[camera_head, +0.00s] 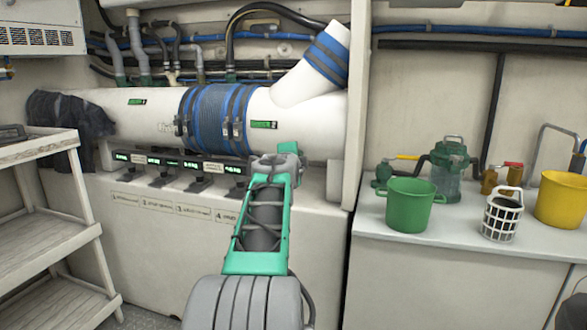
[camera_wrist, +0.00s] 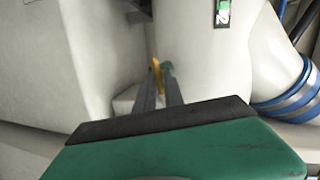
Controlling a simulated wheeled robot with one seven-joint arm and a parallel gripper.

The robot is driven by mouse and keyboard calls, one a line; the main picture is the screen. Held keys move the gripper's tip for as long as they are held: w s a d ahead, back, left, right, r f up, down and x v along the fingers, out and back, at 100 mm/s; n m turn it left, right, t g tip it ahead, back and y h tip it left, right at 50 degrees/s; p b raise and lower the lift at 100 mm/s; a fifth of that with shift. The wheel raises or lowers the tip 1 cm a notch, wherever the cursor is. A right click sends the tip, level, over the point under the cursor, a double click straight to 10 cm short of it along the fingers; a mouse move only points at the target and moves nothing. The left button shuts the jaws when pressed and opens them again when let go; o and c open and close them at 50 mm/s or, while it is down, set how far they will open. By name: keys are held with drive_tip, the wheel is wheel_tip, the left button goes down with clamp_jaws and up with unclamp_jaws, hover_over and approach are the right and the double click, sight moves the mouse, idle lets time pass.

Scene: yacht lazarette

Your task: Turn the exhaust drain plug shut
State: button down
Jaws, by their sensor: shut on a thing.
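The exhaust drain plug shows in the wrist view as a small yellow handle (camera_wrist: 156,72) with a bit of green beside it, close to the white exhaust pipe (camera_wrist: 190,45). My gripper (camera_wrist: 160,88) reaches it with two narrow grey fingers, and they are shut on the yellow handle. How far the plug is turned cannot be told. In the head view the exhaust pipe (camera_head: 90,108) runs across the back wall, with a blue ribbed hose in its middle. My arm there ends just under the pipe's right part and hides the plug and my fingertips.
A row of labelled black levers (camera_head: 200,180) sits under the pipe, left of my arm. A white shelf (camera_head: 50,225) stands at the left. On the right counter are a green bucket (camera_head: 407,208), a white basket (camera_head: 500,222) and a yellow bucket (camera_head: 560,203).

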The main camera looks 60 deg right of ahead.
drive_tip(key=shift+s+d+f+m+t+b, duration=0.1)
drive_tip(key=shift+f+m+t+b, duration=0.3)
drive_tip(key=shift+m, duration=0.4)
drive_tip(key=c, duration=1.6)
unclamp_jaws()
drive_tip(key=shift+o, duration=0.5)
drive_tip(key=shift+r, duration=0.15)
drive_tip(key=p+v, duration=0.1)
drive_tip(key=v, duration=0.7)
